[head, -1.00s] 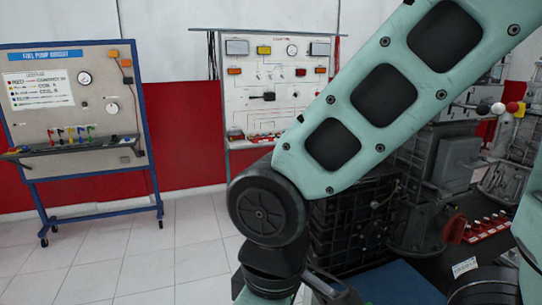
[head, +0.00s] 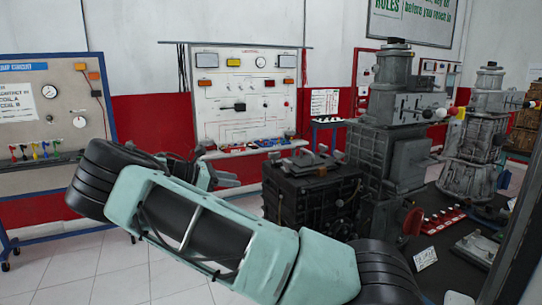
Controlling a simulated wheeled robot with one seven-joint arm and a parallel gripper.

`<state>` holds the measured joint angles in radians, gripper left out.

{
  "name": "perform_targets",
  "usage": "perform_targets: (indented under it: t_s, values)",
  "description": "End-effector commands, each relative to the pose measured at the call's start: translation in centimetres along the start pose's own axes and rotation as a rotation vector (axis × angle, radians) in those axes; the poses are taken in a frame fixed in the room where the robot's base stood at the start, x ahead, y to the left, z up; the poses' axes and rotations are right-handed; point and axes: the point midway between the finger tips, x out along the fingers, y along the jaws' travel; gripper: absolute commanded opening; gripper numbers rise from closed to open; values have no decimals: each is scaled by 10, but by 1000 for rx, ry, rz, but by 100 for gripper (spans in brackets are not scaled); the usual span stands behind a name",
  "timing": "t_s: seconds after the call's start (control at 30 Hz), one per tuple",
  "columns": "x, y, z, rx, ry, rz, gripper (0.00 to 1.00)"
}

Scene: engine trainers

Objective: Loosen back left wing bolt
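No wing bolt can be made out clearly at this size. A dark ribbed engine block (head: 310,200) stands right of centre in the head view, with small lugs and fittings along its top. My pale green arm crosses the lower left and hides part of the block's lower front.
A tall grey machine (head: 392,130) stands just right of the block. Another grey machine (head: 475,140) is farther right. A red strip of small parts (head: 440,221) lies on the dark bench. A control panel (head: 247,95) stands behind, and a fuel pump board (head: 40,110) at left.

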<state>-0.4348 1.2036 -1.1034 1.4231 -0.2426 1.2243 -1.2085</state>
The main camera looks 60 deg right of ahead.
Motion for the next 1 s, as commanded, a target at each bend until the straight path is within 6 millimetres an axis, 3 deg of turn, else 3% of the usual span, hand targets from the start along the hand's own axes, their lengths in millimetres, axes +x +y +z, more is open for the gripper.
perform_targets:
  t_s: [0.13,0.37,0.57,1.0]
  values:
    - [-17,27,29,-50,-213,46,36]
    - [-27,38,47,-80,-323,61,36]
    - [0,40,58,-80,-324,58,36]
    - [88,47,87,-80,-323,59,36]
